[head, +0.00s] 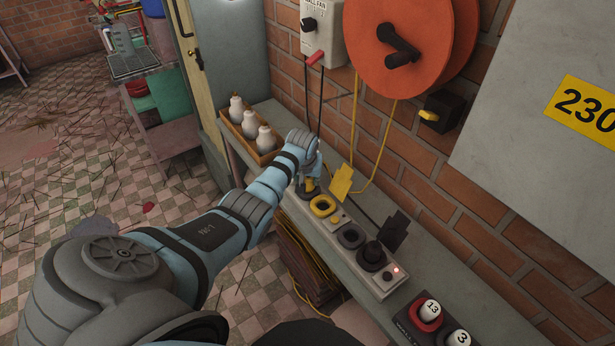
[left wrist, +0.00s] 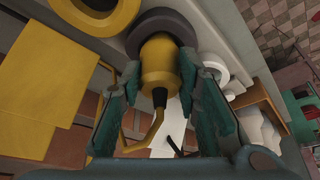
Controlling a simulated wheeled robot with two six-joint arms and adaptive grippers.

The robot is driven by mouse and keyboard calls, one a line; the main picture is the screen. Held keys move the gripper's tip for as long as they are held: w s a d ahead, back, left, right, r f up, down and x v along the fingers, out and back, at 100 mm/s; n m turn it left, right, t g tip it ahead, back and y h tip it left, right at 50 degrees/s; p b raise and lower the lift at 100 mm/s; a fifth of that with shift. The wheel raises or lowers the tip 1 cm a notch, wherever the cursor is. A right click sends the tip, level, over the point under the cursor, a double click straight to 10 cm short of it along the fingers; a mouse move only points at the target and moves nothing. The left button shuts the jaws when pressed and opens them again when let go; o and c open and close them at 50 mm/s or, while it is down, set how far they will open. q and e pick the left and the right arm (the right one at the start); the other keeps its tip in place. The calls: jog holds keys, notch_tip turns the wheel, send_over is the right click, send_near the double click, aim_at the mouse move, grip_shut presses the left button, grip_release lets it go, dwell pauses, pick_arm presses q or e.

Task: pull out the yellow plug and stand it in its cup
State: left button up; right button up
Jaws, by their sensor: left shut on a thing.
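The yellow plug (left wrist: 158,65) is between the fingers of my left gripper (left wrist: 160,95) in the left wrist view. The gripper is shut on its sides. Its far end meets a dark ring (left wrist: 132,34); how deep it sits there I cannot tell. A yellow cable leaves its dark neck. In the head view my left gripper (head: 308,178) is over the far end of the grey strip and mostly covers the plug (head: 309,186). A yellow ring-shaped cup (head: 322,206) is beside it on the strip; it also shows in the left wrist view (left wrist: 85,14). My right gripper is not in view.
The strip (head: 397,284) also bears a dark ring (head: 350,237) and a black plug (head: 373,254). Yellow (head: 341,182) and black (head: 393,232) tags stand behind it. A wooden tray (head: 230,122) of white bulbs is beyond the gripper. Cables hang by the brick wall.

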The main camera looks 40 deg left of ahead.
pick_arm(q)
jog(key=o, duration=1.2)
jog(key=shift+o, duration=0.2)
